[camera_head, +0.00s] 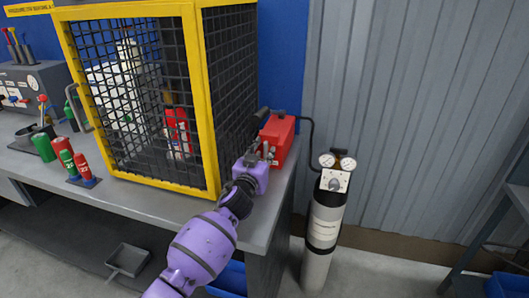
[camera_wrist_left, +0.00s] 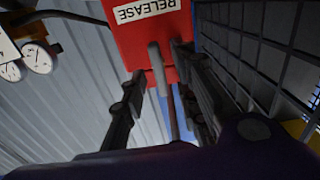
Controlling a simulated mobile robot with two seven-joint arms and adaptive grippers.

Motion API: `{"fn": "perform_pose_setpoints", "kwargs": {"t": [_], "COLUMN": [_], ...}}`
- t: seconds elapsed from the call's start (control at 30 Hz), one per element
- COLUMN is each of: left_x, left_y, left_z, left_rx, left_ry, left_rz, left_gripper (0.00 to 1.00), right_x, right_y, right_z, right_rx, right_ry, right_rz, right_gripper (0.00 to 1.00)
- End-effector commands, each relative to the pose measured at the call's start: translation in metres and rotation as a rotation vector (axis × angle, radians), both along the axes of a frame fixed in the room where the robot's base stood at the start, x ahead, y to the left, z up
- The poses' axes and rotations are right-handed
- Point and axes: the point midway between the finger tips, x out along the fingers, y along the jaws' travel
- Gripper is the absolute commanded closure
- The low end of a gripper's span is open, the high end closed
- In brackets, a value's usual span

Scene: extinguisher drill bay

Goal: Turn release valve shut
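The red release box (camera_head: 279,138) sits at the right end of the bench, beside the yellow-framed cage. In the left wrist view the box (camera_wrist_left: 150,45) carries a white RELEASE label, upside down. A grey valve lever (camera_wrist_left: 157,70) stands out from its face. My left gripper (camera_head: 262,150) is at the front of the box. In its wrist view the left gripper (camera_wrist_left: 165,80) has its fingers spread, one on each side of the lever, with gaps showing. In the head view the lever is too small and covered to make out. My right gripper is not in view.
The mesh cage (camera_head: 190,15) stands close on the left of my left gripper. A grey cylinder (camera_head: 322,230) with gauges stands on the floor at right, joined to the box by a black hose (camera_head: 311,130). Red and green canisters stand on the bench (camera_head: 140,200) at left.

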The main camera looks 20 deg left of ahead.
Motion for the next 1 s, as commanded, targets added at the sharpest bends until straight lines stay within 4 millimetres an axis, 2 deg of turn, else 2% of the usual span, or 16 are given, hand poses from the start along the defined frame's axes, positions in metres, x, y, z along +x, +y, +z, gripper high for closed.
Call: {"fn": "perform_pose_setpoints", "kwargs": {"t": [0.1, 0.37, 0.57, 1.0], "left_x": [0.0063, 0.0071, 0.0070, 0.0069], "left_y": [0.0000, 0.0001, 0.0001, -0.0002], "left_z": [-0.0001, 0.0000, 0.0001, 0.0002], "left_rx": [0.001, 0.000, 0.000, 0.039], "left_ry": [0.000, 0.000, 0.000, -0.001], "left_rz": [0.000, 0.000, 0.000, 0.000], "left_gripper": [0.72, 0.73, 0.99, 1.00], "right_x": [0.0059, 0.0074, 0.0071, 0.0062], "right_y": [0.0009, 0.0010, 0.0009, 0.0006], "right_z": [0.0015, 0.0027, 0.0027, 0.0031], "right_rx": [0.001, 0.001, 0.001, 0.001], "right_ry": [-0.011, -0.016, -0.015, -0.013], "right_rz": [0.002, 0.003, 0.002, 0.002], "right_gripper": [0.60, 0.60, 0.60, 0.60]}}
